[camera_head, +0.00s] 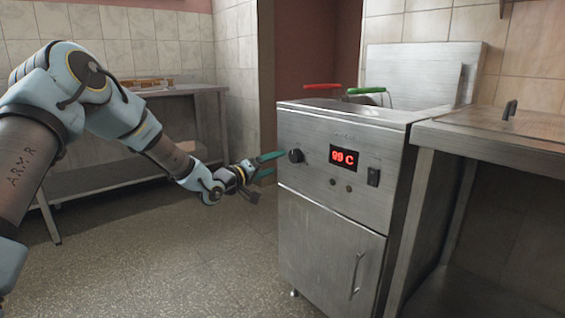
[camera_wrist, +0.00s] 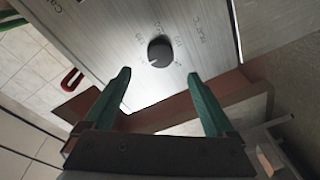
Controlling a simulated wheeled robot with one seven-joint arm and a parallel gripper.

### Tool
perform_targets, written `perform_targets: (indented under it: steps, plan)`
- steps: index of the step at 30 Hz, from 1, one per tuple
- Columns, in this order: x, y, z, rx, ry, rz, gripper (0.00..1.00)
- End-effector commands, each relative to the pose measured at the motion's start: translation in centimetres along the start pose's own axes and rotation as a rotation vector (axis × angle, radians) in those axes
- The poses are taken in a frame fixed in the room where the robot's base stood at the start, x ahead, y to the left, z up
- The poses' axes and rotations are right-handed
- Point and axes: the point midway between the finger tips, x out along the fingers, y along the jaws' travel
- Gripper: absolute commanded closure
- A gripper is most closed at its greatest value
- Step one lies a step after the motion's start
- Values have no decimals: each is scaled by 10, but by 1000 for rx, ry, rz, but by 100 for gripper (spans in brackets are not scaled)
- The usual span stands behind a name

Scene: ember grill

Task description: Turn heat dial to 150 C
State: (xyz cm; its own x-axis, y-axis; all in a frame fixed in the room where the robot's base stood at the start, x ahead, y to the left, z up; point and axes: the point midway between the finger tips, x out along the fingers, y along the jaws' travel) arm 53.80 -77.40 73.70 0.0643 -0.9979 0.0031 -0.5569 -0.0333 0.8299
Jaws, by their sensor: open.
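The heat dial (camera_head: 296,156) is a black round knob at the left of the fryer's steel front panel. It also shows in the wrist view (camera_wrist: 160,51), above and between my fingertips, with small markings around it. The red display (camera_head: 344,157) on the panel appears to read 99 C. My gripper (camera_head: 270,164) has two green fingers, spread open and empty, just left of the dial. In the wrist view my gripper (camera_wrist: 159,74) points at the panel, with the fingers apart on either side below the knob. I see no contact with the dial.
A black switch (camera_head: 373,177) and two small round knobs or lights sit by the display. Red (camera_head: 322,86) and green (camera_head: 366,90) handles stick up from the fryer top. A steel table (camera_head: 500,140) stands close on the right. The floor in front is clear.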

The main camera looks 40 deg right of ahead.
Motion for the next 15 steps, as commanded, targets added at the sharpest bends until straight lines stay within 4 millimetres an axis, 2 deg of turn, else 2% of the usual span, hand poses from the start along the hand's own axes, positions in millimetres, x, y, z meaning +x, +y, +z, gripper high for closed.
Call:
perform_targets:
  steps: [3, 9, 15]
  plan:
    - [24, -1, 1, 0, -1, 1, 10]
    - [58, -1, 1, 1, 0, -2, 10]
    - [76, -2, 0, 1, 0, -4, 10]
